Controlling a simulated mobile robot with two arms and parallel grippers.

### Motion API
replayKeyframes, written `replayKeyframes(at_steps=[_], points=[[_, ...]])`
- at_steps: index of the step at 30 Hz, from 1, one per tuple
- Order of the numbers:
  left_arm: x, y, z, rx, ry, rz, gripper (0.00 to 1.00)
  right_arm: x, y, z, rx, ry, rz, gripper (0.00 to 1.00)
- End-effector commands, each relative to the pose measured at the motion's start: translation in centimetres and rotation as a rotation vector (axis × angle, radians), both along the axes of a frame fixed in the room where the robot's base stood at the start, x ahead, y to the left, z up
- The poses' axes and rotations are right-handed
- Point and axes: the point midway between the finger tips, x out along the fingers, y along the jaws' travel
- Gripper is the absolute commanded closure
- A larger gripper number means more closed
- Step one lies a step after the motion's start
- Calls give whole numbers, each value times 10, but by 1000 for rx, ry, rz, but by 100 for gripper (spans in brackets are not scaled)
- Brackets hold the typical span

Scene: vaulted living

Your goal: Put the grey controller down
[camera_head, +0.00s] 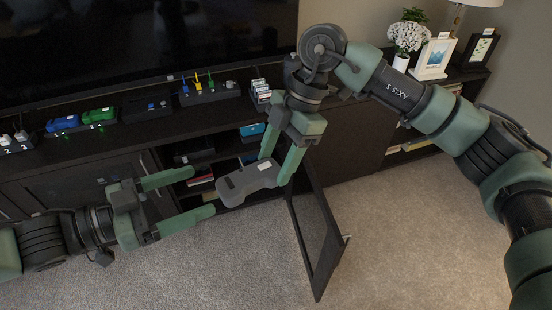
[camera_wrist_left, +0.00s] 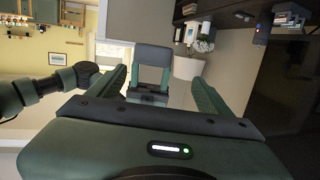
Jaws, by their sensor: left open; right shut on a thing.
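The grey controller (camera_head: 248,183) is held in the air in front of the open lower shelf of the dark TV cabinet. My right gripper (camera_head: 273,168) is shut on it from above, at its right part. My left gripper (camera_head: 202,192) is open, with its fingertips to the left of the controller and no clear contact. In the left wrist view, my left gripper's two green fingers (camera_wrist_left: 160,92) stand apart. A grey block shows between them there, but I cannot tell for sure that it is the controller.
The cabinet top (camera_head: 150,135) holds a blue toy car (camera_head: 62,123), a green toy car (camera_head: 99,115) and small racks. An open cabinet door (camera_head: 315,235) juts out right of the controller. White flowers (camera_head: 408,37) and frames stand at right. The carpet (camera_head: 230,270) is clear.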

Motion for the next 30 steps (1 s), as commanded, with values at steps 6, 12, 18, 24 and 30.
replayKeyframes(at_steps=[6, 12, 18, 24, 30], points=[[60, 9, 18, 33, -62, 69, 20, 0, 0, 0, 1, 0, 0, 95], [127, 8, -23, 118, -134, 132, 20, 0, 0, 0, 1, 0, 0, 95], [194, 13, -95, 194, -167, 261, 20, 0, 0, 0, 1, 0, 0, 95], [226, 41, -196, 274, -95, 438, 20, 0, 0, 1, 1, 0, 0, 95], [210, 74, -299, 358, 38, 575, 20, 0, 0, 1, 1, 0, 0, 95]])
